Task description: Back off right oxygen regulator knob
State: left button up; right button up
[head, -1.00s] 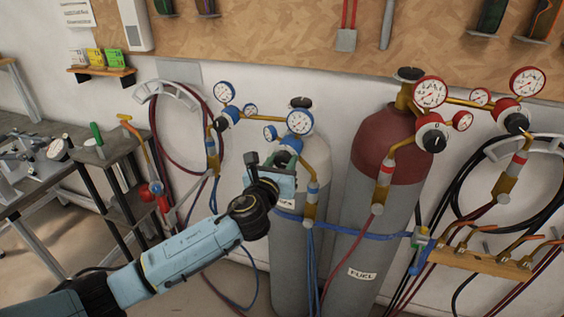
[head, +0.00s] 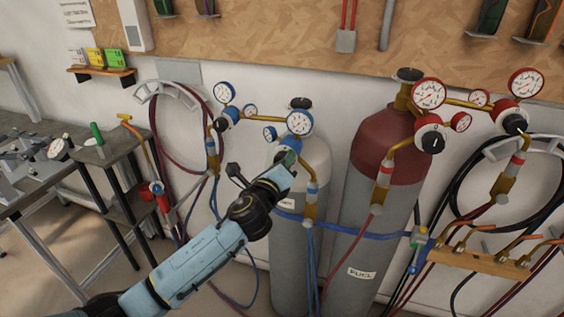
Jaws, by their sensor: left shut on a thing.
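The oxygen cylinder (head: 318,158) is grey with a white shoulder and stands left of the fuel cylinder. Its right oxygen regulator, with a blue-rimmed gauge (head: 300,122), sits on the right of the blue pair. The right oxygen regulator knob (head: 292,144) is blue and mostly hidden by my left gripper (head: 287,158). That gripper reaches up from the lower left and is shut on the knob; the fingertips are hard to make out. My right gripper is not in view.
The left oxygen regulator (head: 223,122) is close by on the left. The dark red-topped fuel cylinder (head: 385,150) with red gauges stands to the right. Blue hoses (head: 312,255) hang below. A grey metal bench (head: 28,180) and a torch stand are at the left.

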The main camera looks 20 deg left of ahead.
pick_arm(q)
jog(key=n, duration=0.4)
jog(key=shift+n, duration=2.2)
jog(key=o, duration=1)
jog(key=shift+s, duration=0.1)
jog(key=s, duration=1.3)
jog(key=shift+s+a, duration=0.1)
jog(key=shift+a, duration=0.15)
